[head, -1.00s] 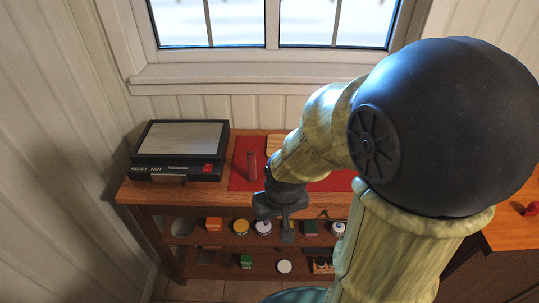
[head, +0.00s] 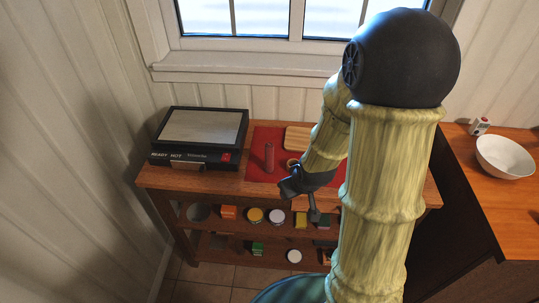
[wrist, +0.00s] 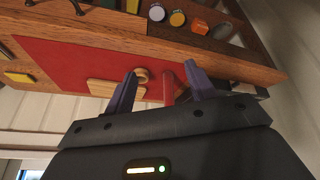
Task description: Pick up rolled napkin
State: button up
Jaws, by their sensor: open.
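A dark red roll (head: 269,157), which looks like the rolled napkin, is on the red mat (head: 261,140) on the wooden table. It also shows in the wrist view (wrist: 169,88), lined up in the picture between the finger tips but apart from them. My gripper (head: 303,199) is open and empty near the table's front edge, to the right of the roll and nearer the camera. Its two fingers show in the wrist view (wrist: 160,73). My arm hides the right part of the mat.
A small tan ring-shaped item (wrist: 142,76) and a wooden board (head: 298,138) are close to the roll. A black box-like appliance (head: 200,140) stands to the left. Jars and boxes fill the shelf below. A white bowl (head: 505,157) is on the right counter.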

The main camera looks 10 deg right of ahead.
aim_at(270, 155)
jog(key=w+d+n+t+y+p, duration=0.1)
jog(key=w+t+y+p, duration=0.2)
jog(key=w+t, duration=0.4)
jog(key=shift+w+f+t+y+p, duration=0.4)
jog(key=shift+f+t+p, duration=0.1)
jog(key=shift+p, duration=0.15)
jog(key=shift+w+f+b, duration=0.1)
jog(key=shift+b, duration=0.3)
jog(key=b+x, duration=0.1)
jog(key=b, duration=0.4)
jog(key=shift+w+f, duration=0.2)
jog(key=shift+w, duration=0.1)
jog(key=shift+w+a+f+b, duration=0.15)
jog(key=shift+w+b, duration=0.1)
jog(key=shift+b, duration=0.6)
jog(key=p+x, duration=0.2)
jog(key=x, duration=0.7)
jog(key=shift+w+a+p, duration=0.1)
jog(key=shift+w+p, duration=0.1)
jog(key=shift+p, duration=0.2)
jog(key=shift+w, duration=0.1)
